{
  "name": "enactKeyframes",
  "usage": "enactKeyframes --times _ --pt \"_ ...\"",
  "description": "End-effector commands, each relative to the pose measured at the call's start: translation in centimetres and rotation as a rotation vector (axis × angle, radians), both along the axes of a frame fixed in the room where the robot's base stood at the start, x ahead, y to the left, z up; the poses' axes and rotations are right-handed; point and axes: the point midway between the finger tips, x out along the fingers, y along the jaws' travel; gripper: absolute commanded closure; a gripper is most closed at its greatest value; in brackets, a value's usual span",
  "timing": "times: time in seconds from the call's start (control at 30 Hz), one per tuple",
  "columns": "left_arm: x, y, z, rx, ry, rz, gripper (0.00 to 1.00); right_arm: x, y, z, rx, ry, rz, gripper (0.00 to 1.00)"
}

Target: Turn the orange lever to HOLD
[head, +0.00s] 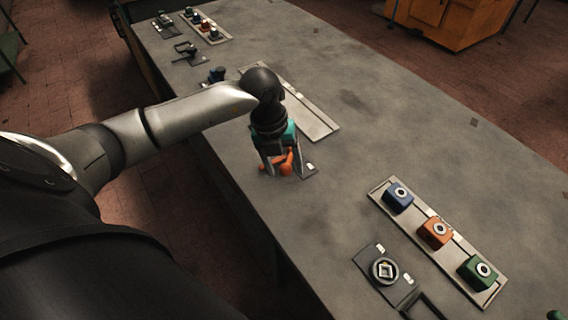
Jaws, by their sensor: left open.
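The orange lever (287,166) is on a small dark plate (309,171) with pale labels near the table's left edge. My left gripper (279,168) points down over it, with its fingers around or right beside the lever; I cannot tell if they touch it. The fingers are open. The gripper hides most of the lever and part of its plate, and the label wording is too small to read. My right gripper is not in view.
The grey table (390,120) has a rail with blue (398,197), orange (435,232) and green (477,271) blocks at lower right. A round dial (384,270) sits beside it. A long pale strip (305,115) lies behind my gripper. The table's middle right is clear.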

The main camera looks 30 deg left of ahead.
Motion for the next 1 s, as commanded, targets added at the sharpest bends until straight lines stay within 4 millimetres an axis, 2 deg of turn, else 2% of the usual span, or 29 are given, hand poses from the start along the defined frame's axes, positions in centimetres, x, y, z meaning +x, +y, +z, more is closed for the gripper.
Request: enactKeyframes --times 0.07,0.6,1.0 --pt "0.0 0.0 0.02 0.0 0.0 0.0 0.4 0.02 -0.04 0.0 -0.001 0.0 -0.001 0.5" --pt "0.02 0.03 0.07 0.0 0.0 0.0 1.0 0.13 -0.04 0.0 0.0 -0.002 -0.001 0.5" --pt "0.03 0.05 0.09 0.0 -0.001 0.001 1.0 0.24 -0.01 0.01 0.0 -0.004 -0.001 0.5"
